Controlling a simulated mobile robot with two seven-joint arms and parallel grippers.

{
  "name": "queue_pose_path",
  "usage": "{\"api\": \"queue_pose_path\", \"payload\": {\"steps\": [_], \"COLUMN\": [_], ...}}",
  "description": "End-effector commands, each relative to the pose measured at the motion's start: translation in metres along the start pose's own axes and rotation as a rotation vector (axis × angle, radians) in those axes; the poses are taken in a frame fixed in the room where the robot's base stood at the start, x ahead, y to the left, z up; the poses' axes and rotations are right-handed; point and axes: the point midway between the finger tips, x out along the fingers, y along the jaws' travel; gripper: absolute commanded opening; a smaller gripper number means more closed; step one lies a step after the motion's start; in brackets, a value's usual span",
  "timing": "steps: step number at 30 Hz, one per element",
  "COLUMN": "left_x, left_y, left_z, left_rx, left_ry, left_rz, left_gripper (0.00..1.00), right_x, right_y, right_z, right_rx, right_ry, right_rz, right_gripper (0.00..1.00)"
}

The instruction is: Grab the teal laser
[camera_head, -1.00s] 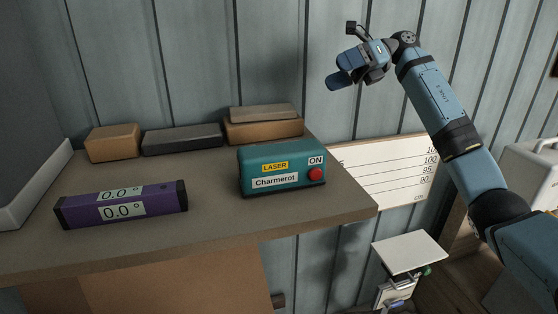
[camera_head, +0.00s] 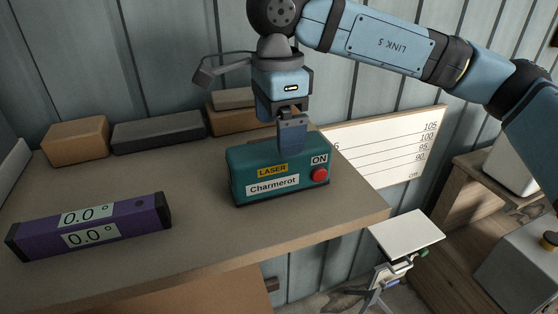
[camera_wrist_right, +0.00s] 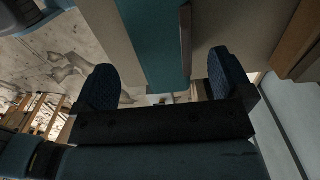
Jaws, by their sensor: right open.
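The teal laser (camera_head: 262,178) is a box with a yellow "LASER" label, a white "Charmerot" label and a red button beside "ON". It sits on the table near the right front edge. My right gripper (camera_head: 290,140) points down at the laser's top in the head view, with one finger overlapping its upper right part. In the right wrist view the laser (camera_wrist_right: 152,45) lies between the two spread, open fingers of the gripper (camera_wrist_right: 160,85). I cannot tell whether the fingers touch it. My left gripper is not in view.
A purple digital level (camera_head: 90,228) lies at the left of the table (camera_head: 190,240). Brown and dark blocks (camera_head: 158,132) line the back by the wall. A white ruled board (camera_head: 390,150) and a small white stand (camera_head: 405,232) are right of the table.

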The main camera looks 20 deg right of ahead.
Motion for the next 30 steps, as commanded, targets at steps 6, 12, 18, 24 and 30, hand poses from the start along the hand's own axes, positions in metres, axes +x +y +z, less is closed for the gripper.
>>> {"api": "queue_pose_path", "payload": {"steps": [6,12,18,24,30], "left_x": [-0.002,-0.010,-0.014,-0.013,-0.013], "left_y": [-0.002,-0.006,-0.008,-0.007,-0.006], "left_z": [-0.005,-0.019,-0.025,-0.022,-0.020], "left_rx": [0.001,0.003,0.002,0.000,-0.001], "left_ry": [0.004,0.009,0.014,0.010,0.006], "left_rz": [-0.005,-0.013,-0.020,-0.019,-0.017], "left_gripper": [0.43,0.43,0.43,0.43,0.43], "right_x": [0.018,0.040,0.066,0.070,0.070], "right_y": [0.000,0.000,0.000,-0.001,-0.001], "right_z": [0.000,-0.003,-0.003,-0.003,-0.003], "right_rx": [0.000,0.000,0.001,0.002,0.002], "right_ry": [-0.001,-0.001,0.000,-0.001,-0.001], "right_rz": [0.001,0.003,0.001,-0.001,-0.001], "right_gripper": [0.98,0.98,0.98,0.98,0.68]}}
